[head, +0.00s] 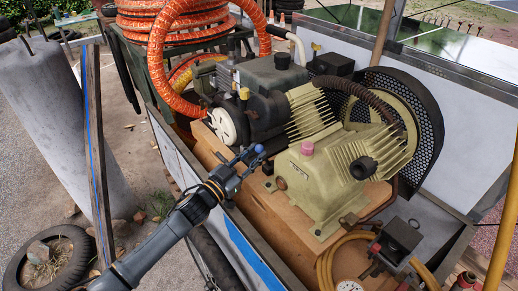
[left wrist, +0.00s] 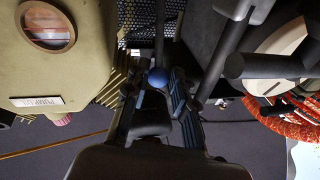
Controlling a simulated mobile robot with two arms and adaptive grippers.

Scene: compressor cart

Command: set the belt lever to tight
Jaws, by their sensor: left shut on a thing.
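The belt lever shows as a small blue ball knob (head: 258,148) between the motor and the cream pump. In the left wrist view the blue knob (left wrist: 158,77) sits between the two fingers. My left gripper (head: 246,161) comes in from the lower left and is shut on the lever at its knob end. In the left wrist view the left gripper (left wrist: 157,98) has one finger on each side of the lever. The lever's lower part and its pivot are hidden in the head view. I see no readable tight mark. My right gripper is not in view.
The finned cream pump (head: 325,180) stands close right of the gripper. The black motor (head: 245,110) with its pale round end is just behind. A black mesh belt guard (head: 428,125) stands at the right. An orange hose coil (head: 175,20) is at the back.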

